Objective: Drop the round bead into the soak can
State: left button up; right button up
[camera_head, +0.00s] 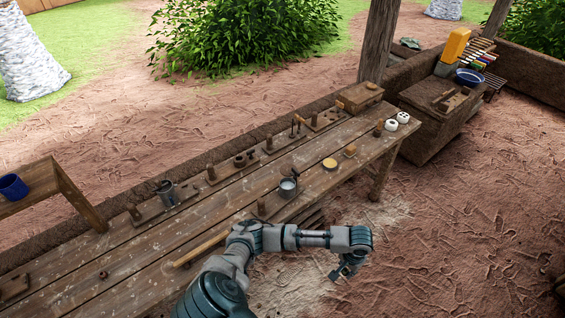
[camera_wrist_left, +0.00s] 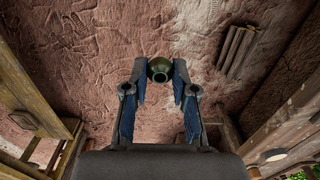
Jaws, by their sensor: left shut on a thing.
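My left gripper (camera_head: 345,271) hangs past the front edge of the bench, over the dirt floor, to the right of and nearer than the cans. In the left wrist view the gripper (camera_wrist_left: 160,82) is shut on a round, dark green bead (camera_wrist_left: 160,66) with a hole, held at the fingertips. In the head view the bead is too small to make out. A grey metal can (camera_head: 288,187) with pale contents and an open top stands near the bench's front edge; it looks like the soak can. My right gripper is not in view.
The long wooden bench (camera_head: 135,262) carries pegged wooden blocks, a second grey can (camera_head: 166,190), a yellow disc (camera_head: 330,164) and white pots (camera_head: 403,117). A wooden rod (camera_head: 203,247) lies near my arm. The floor right of the gripper is clear.

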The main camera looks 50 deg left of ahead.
aim_at(291, 193)
jog(key=i+j+z, duration=0.1)
jog(key=i, duration=0.45)
jog(key=i+j+z, duration=0.1)
jog(key=i+j, duration=0.25)
jog(key=i, duration=0.2)
jog(key=i+j+z, duration=0.1)
jog(key=i+j, duration=0.2)
jog(key=i, duration=0.2)
jog(key=i+l+u, duration=0.1)
jog(key=i+u, duration=0.35)
jog(key=i+l+u, duration=0.3)
jog(key=i+u, duration=0.15)
jog(key=i, duration=0.2)
jog(key=u, duration=2.05)
